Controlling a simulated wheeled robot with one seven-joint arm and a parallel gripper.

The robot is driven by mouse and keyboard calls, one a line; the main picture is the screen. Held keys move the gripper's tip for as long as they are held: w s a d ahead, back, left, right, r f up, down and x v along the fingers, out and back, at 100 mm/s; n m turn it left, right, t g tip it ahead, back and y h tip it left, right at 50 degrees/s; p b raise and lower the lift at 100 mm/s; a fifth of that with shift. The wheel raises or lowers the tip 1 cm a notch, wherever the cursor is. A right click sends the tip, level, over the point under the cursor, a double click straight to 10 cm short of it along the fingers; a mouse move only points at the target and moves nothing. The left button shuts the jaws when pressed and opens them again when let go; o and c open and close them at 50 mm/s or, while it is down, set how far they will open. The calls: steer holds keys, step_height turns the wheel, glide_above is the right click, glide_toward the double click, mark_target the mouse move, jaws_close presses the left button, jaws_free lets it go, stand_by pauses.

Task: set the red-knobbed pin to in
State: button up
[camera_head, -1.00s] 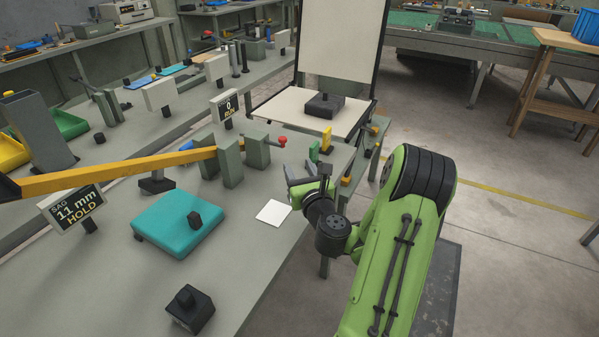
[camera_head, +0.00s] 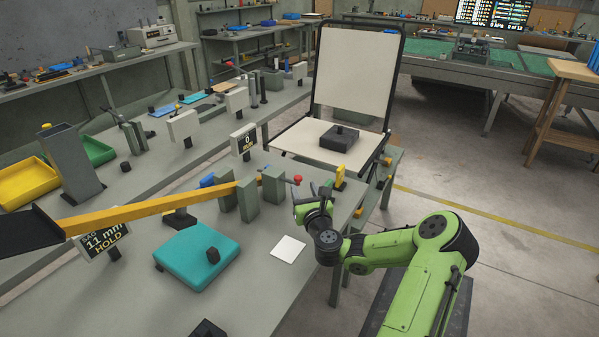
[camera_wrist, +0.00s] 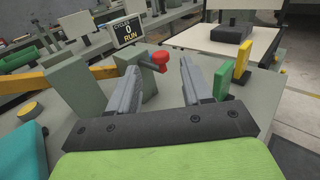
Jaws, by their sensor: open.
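The red-knobbed pin (camera_head: 297,180) sticks out to the right from the grey upright blocks (camera_head: 272,187) that hold the yellow beam's end. In the wrist view its red knob (camera_wrist: 160,58) shows ahead, between the lines of my two fingers and beyond their tips. My gripper (camera_wrist: 166,72) is open and empty, with a finger on each side. It also shows in the head view (camera_head: 312,198), just right of and in front of the knob. The pin's shaft runs left from the knob toward a block. I cannot tell how deep it sits.
The yellow beam (camera_head: 150,207) runs left from the blocks. Yellow and green upright tabs (camera_wrist: 243,60) stand right of my gripper. A teal pad (camera_head: 190,257) and a white card (camera_head: 288,248) lie on the bench.

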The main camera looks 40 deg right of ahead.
mark_target(299, 179)
steer(key=x, duration=0.6)
steer(key=shift+s, duration=0.1)
jaws_close()
